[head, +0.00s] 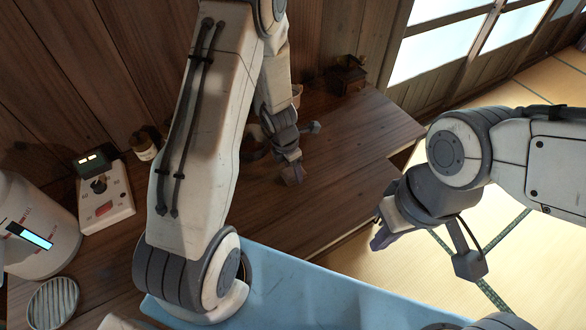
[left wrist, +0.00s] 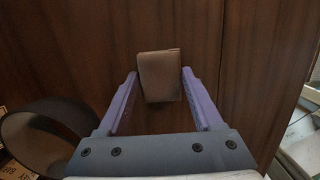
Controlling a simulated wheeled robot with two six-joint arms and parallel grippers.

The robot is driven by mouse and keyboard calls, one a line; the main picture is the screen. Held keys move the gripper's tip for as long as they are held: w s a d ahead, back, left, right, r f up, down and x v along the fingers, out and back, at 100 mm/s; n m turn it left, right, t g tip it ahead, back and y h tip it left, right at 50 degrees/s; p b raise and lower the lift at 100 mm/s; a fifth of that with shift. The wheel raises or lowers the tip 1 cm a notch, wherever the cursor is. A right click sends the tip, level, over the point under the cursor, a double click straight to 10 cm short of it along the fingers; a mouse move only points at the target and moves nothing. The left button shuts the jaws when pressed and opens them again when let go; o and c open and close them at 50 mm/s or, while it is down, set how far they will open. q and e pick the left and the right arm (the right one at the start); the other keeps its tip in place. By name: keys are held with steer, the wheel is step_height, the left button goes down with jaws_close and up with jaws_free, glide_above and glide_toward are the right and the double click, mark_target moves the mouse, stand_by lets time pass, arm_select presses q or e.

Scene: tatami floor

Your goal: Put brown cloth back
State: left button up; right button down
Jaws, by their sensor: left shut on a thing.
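The brown cloth (head: 293,176) is a small folded piece in the jaws of my left gripper (head: 289,158), over the wooden counter. In the left wrist view the cloth (left wrist: 159,75) sits between the tips of the two purple fingers (left wrist: 159,88), with dark wood behind it. I cannot tell whether the cloth touches the counter. My right gripper (head: 380,232) hangs past the counter's right front edge, over the tatami side. Its purple fingers are seen edge-on, so their opening is unclear.
The wooden counter (head: 345,150) is bare right of my left gripper. A dark box-like object (head: 346,76) stands at its back. At left are a device with a display (head: 103,198), a small bottle (head: 144,147) and a white container (head: 38,245). A dark round vessel (left wrist: 42,140) shows lower left.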

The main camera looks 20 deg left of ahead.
arm_select(q)
steer(key=o, duration=1.3)
